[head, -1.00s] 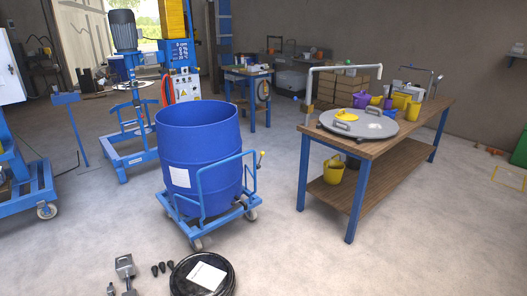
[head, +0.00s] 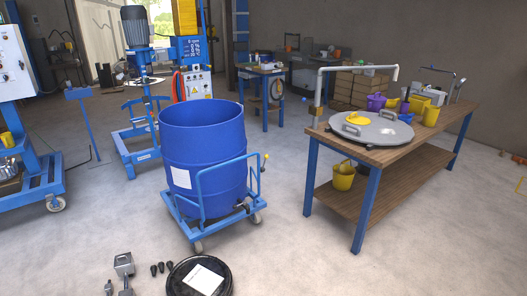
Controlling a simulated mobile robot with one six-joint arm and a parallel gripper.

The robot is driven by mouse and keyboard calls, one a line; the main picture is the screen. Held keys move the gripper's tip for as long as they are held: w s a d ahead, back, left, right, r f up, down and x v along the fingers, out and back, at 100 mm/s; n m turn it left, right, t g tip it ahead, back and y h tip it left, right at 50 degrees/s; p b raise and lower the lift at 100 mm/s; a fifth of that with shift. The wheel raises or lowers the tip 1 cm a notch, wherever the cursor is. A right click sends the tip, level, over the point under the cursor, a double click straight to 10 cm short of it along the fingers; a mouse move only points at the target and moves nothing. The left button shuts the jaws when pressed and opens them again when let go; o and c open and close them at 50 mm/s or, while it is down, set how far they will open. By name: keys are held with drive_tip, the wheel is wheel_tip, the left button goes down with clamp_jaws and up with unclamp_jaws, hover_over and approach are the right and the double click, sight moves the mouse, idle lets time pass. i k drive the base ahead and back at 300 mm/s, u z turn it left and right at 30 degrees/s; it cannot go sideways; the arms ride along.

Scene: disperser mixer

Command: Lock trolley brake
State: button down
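A blue trolley (head: 222,222) with castors stands on the floor near the middle of the head view. It carries a large open blue drum (head: 203,150) with a white label. Castors show at the front (head: 198,246) and at the right (head: 257,218). My gripper is not in view.
A wooden workbench (head: 400,160) with a round grey lid (head: 365,129) stands right of the trolley. A black lid (head: 199,278) and metal parts (head: 123,265) lie on the floor in front. The mixer (head: 142,120) stands behind left. Floor between trolley and bench is clear.

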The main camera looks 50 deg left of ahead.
sight(266, 156)
drive_tip(key=u, duration=0.25)
drive_tip(key=i, duration=1.6)
drive_tip(key=u, duration=0.6)
drive_tip(key=i, duration=0.85)
drive_tip(key=u, duration=0.75)
drive_tip(key=i, duration=0.6)
drive_tip(key=u, duration=0.9)
drive_tip(key=i, duration=0.8)
drive_tip(key=u, duration=0.45)
